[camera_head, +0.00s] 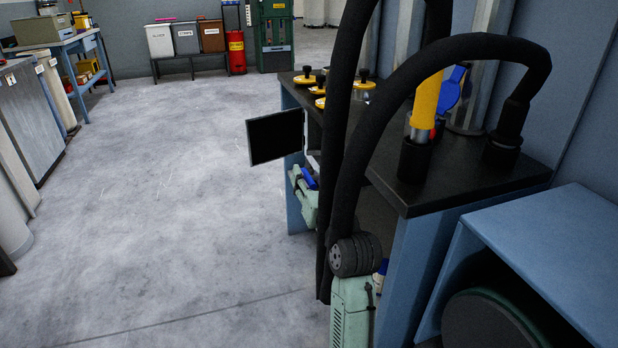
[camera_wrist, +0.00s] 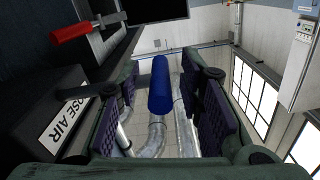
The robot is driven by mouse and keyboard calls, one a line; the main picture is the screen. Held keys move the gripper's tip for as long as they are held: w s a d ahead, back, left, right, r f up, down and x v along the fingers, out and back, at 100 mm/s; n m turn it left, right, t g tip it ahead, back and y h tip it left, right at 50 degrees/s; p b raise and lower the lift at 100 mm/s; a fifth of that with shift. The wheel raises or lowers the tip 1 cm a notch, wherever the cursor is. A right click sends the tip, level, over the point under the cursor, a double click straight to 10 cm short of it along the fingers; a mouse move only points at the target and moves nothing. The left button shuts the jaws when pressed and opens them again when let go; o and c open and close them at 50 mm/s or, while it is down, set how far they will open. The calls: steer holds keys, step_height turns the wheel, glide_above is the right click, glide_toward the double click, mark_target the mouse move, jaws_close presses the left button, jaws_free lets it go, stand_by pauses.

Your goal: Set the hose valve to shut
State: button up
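In the wrist view, my gripper (camera_wrist: 163,95) has its two purple-padded fingers apart. A blue cylindrical handle (camera_wrist: 160,84) stands in the gap between them, with room visible on both sides; I cannot tell its exact depth. A dark box (camera_wrist: 62,108) at the left carries a white label (camera_wrist: 63,128) reading "...OSE AIR", its first letter hidden. I cannot see how the blue handle joins the valve, nor the valve's setting. In the head view a small blue piece (camera_head: 308,178) shows beside green parts below the bench top, partly hidden.
A red handle (camera_wrist: 84,31) on a metal bar lies at upper left in the wrist view. In the head view, thick black hoses (camera_head: 440,70) arch over the dark bench top (camera_head: 460,185). A black panel (camera_head: 275,136) sticks out left of the bench. The floor at left is clear.

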jaws_close()
stand_by(0.5)
stand_by(0.4)
